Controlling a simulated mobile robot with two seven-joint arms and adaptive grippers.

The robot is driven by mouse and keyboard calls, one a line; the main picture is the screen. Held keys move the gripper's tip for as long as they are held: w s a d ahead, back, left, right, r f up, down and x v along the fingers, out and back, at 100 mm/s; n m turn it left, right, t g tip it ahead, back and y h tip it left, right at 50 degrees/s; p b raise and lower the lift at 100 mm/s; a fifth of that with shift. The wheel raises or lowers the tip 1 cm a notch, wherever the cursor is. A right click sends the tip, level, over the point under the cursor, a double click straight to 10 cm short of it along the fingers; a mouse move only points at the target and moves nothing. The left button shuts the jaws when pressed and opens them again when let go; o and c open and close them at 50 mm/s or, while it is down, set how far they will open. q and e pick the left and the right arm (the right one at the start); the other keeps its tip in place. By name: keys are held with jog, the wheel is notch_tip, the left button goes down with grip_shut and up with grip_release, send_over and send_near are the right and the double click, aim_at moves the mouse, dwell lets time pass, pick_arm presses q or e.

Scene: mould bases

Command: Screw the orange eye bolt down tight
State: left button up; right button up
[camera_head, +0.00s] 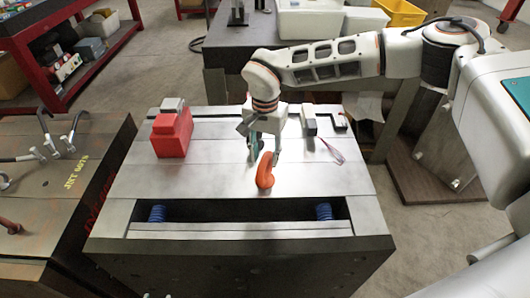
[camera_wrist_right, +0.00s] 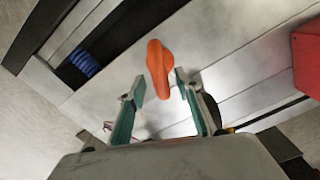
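The orange eye bolt (camera_head: 265,172) stands up from the pale top plate of the mould base (camera_head: 215,180), near the middle, just behind the long slot. Its shank and any gap under its collar are hidden. My right gripper (camera_head: 268,153) reaches down over it from behind, with teal-padded fingers apart. In the right wrist view the eye bolt (camera_wrist_right: 158,68) shows edge-on, in line with the gap between the fingertips (camera_wrist_right: 161,86). There is a visible gap to each finger, and nothing is held. My left gripper is not in view.
A red block (camera_head: 172,133) stands at the back left of the plate. Blue springs (camera_head: 324,211) show in the slot. A dark plate (camera_head: 60,180) stands at the left.

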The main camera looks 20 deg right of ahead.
grip_shut()
jog(key=shift+w+r, duration=0.1)
jog(key=shift+r, duration=0.05)
jog(key=shift+m, duration=0.5)
grip_release()
jog(key=shift+o, duration=0.3)
